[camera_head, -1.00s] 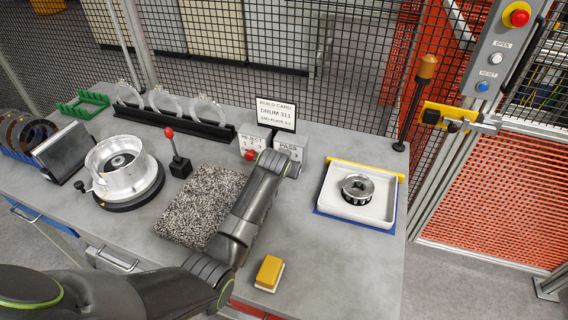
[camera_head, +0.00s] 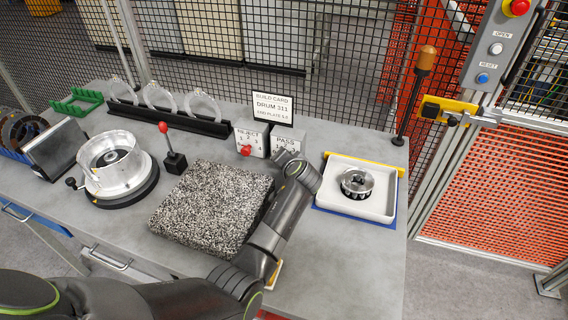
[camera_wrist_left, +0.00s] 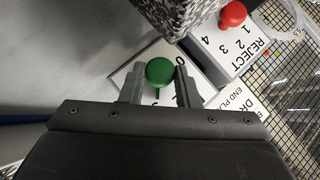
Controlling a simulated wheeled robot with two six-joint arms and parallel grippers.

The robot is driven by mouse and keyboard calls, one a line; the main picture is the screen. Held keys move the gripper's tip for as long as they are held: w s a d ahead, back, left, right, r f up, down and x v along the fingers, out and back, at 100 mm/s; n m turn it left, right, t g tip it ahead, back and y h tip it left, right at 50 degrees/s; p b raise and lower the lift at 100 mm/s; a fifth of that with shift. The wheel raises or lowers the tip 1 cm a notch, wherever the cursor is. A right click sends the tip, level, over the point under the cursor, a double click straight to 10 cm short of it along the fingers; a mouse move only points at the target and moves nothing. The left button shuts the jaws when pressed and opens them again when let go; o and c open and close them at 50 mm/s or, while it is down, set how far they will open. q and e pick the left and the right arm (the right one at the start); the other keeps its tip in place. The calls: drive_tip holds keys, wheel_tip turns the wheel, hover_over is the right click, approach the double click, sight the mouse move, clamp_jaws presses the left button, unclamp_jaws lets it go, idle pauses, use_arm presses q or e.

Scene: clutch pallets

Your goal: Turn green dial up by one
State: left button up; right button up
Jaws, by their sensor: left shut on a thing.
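The green dial (camera_wrist_left: 160,72) shows in the left wrist view as a round knob on the white face of a counter box. A digit 0 shows beside it; other digits are partly covered. My left gripper (camera_wrist_left: 158,80) has one finger on each side of the green dial and is shut on it. In the head view my left forearm hides the gripper and the dial. The top of the PASS box (camera_head: 290,136) shows just beyond the wrist. My right gripper is in neither view.
The REJECT box (camera_head: 250,138) with its red dial (camera_head: 246,150) stands close left of the PASS box. A speckled block (camera_head: 210,207) lies left of my forearm. A white tray (camera_head: 333,196) with a metal part stands to the right. The build card (camera_head: 272,107) stands behind.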

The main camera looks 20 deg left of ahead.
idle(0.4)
use_arm(q)
drive_tip(key=o, duration=0.9)
drive_tip(key=shift+o, duration=0.2)
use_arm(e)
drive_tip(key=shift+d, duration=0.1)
